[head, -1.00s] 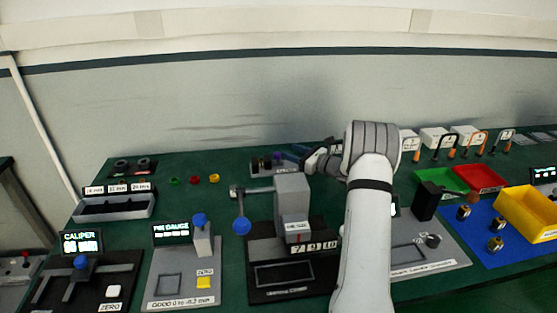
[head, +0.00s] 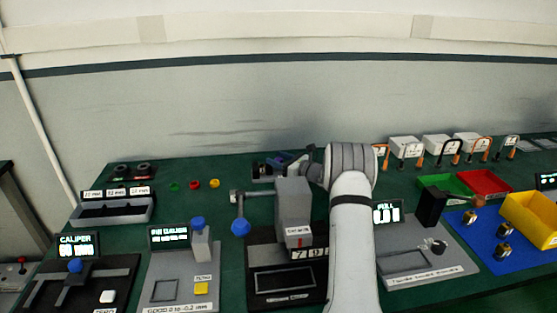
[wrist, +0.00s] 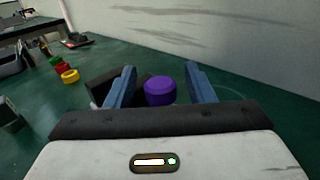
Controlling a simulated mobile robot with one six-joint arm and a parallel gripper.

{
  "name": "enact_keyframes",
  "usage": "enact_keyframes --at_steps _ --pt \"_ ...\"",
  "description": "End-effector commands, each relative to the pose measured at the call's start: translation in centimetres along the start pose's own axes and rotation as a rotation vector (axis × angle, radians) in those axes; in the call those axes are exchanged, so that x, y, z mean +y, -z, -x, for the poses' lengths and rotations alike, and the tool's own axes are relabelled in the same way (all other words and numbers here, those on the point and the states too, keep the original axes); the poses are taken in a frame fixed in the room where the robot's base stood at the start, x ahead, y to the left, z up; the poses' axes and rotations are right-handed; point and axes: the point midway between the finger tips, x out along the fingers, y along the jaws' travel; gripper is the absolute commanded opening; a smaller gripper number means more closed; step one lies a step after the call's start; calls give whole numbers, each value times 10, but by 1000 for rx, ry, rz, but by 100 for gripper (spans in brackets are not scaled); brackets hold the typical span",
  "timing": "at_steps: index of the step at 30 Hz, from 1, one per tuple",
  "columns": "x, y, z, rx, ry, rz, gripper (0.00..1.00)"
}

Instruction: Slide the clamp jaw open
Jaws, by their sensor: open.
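No part is clearly marked as the clamp jaw, so I cannot tell which it is. A purple round knob (wrist: 160,91) stands between the two blue fingers of my gripper (wrist: 160,76) in the wrist view. The fingers are open, with a gap on each side of the knob; contact is not visible. A dark block (wrist: 103,88) lies beside and behind the left finger. In the head view my gripper (head: 287,161) is at the back of the bench, over a small dark fixture (head: 262,171), partly hidden by my arm.
A grey press (head: 292,208) with a blue ball handle (head: 241,227) stands in front of my gripper. Red, yellow and green rings lie left; the yellow ring (head: 214,183) is nearest. A grey station with a lit display (head: 386,215) stands right of my arm. The wall is behind.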

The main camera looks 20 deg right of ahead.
Motion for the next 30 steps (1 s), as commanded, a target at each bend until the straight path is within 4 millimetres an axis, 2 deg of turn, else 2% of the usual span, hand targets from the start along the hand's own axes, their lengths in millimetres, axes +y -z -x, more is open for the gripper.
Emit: enact_keyframes --at_steps 7,24,30 --pt "0 0 0 0 1 0 48" --pt "-1 0 0 1 2 0 1" --pt "-1 0 1 0 2 0 0"
